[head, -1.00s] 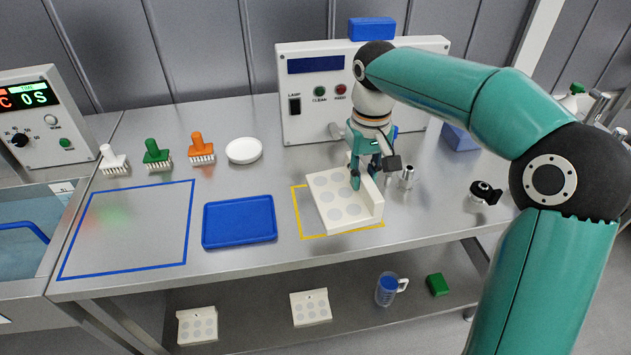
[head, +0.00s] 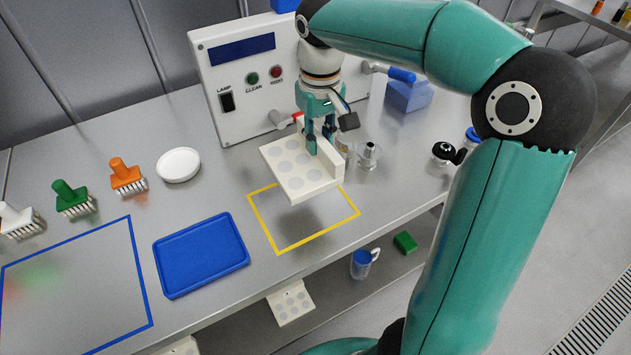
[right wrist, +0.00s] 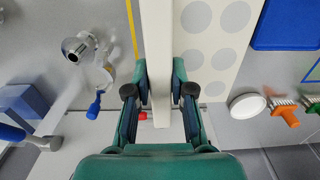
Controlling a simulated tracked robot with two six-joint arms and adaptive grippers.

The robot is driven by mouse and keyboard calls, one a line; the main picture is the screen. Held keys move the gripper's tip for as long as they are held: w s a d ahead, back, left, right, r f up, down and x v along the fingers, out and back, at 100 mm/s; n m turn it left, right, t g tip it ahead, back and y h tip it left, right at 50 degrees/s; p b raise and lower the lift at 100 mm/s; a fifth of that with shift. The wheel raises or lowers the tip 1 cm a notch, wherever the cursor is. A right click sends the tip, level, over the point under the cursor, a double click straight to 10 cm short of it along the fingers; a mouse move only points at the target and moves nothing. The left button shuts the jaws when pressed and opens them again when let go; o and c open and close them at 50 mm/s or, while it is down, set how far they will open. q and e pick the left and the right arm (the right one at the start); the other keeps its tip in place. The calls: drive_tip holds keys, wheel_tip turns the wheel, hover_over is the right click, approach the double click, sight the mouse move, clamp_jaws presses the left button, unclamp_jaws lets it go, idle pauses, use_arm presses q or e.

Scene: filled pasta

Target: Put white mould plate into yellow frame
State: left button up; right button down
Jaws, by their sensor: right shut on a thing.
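The white mould plate (head: 285,178) has pale round spots and a raised wall along one side. My right gripper (head: 320,143) is shut on that wall and holds the plate, apparently above the table. The yellow frame (head: 319,233) is an outline on the steel table. In the head view the plate covers the frame's far part, and the frame's near part is empty. In the right wrist view the gripper's fingers (right wrist: 160,90) sit on both sides of the plate's wall (right wrist: 157,40). A yellow line (right wrist: 132,30) shows beside it. My left gripper is out of view.
A blue tray (head: 200,255) lies left of the frame. A control box (head: 240,80) stands behind the plate. Metal fittings (head: 369,155) stand right of it. Brushes (head: 127,176) and a white dish (head: 178,164) are farther left. Another spotted plate (head: 291,303) lies below the table.

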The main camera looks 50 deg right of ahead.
wheel_tip(320, 180, down, 12)
drive_tip(key=shift+f, duration=0.1)
idle(0.4)
drive_tip(key=c, duration=1)
unclamp_jaws()
wheel_tip(320, 180, up, 12)
drive_tip(key=shift+r, duration=0.1)
drive_tip(key=shift+s, duration=0.1)
